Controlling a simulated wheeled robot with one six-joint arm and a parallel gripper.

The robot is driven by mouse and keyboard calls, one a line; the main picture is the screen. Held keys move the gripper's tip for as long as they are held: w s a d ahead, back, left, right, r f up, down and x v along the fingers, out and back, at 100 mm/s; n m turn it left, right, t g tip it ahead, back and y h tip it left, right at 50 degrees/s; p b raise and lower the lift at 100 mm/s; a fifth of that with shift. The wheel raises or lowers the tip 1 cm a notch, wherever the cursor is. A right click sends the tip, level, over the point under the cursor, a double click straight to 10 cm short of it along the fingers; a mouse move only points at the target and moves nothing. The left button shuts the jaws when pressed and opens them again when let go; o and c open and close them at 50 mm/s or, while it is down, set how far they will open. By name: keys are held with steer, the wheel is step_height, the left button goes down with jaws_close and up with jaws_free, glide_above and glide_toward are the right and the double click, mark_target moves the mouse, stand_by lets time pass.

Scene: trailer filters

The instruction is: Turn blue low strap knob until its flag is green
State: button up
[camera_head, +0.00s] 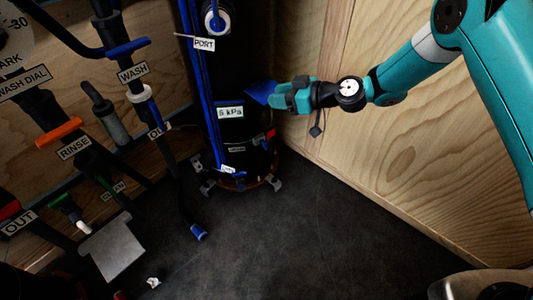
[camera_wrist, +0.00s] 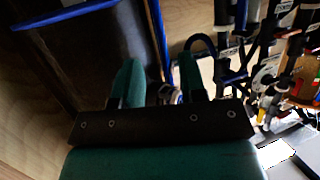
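A tall dark cylinder (camera_head: 232,130) stands against the back wall, with blue vertical tubes and blue bands on it. A small white label (camera_head: 228,169) sits low on its front, too small to read surely. A small red piece (camera_head: 270,133) shows at its right side. I cannot tell which part is the low strap knob, and no green flag is plain. My gripper (camera_head: 275,95) is beside the cylinder's right side, by a blue wedge-shaped piece (camera_head: 261,91). In the wrist view my gripper's fingers (camera_wrist: 160,80) stand apart. A small roundish piece (camera_wrist: 170,95) shows between them; contact is unclear.
Pipes with WASH (camera_head: 132,72) and RINSE (camera_head: 75,147) labels and an orange handle (camera_head: 59,132) fill the left. A blue-ended hose (camera_head: 198,232) hangs near the floor. A plywood wall (camera_head: 430,165) stands close on the right. The dark floor (camera_head: 300,240) is mostly clear.

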step_height(320, 180, down, 20)
steer(key=w+d+m+t+b, duration=0.1)
steer(key=w+d+t+b, duration=0.15)
steer(key=t+b, duration=0.2)
steer(key=m+t+h+b, duration=0.2)
steer(key=t+b, duration=0.2)
steer(key=b, duration=1.3)
glide_toward(266, 146)
steer(key=b+x, duration=0.5)
steer(key=x, duration=0.4)
steer(key=shift+w+a, duration=0.1)
steer(key=shift+a, duration=0.05)
steer(key=shift+w+a, duration=0.2)
steer(key=shift+w, duration=0.15)
steer(key=shift+c, duration=0.2)
jaws_close()
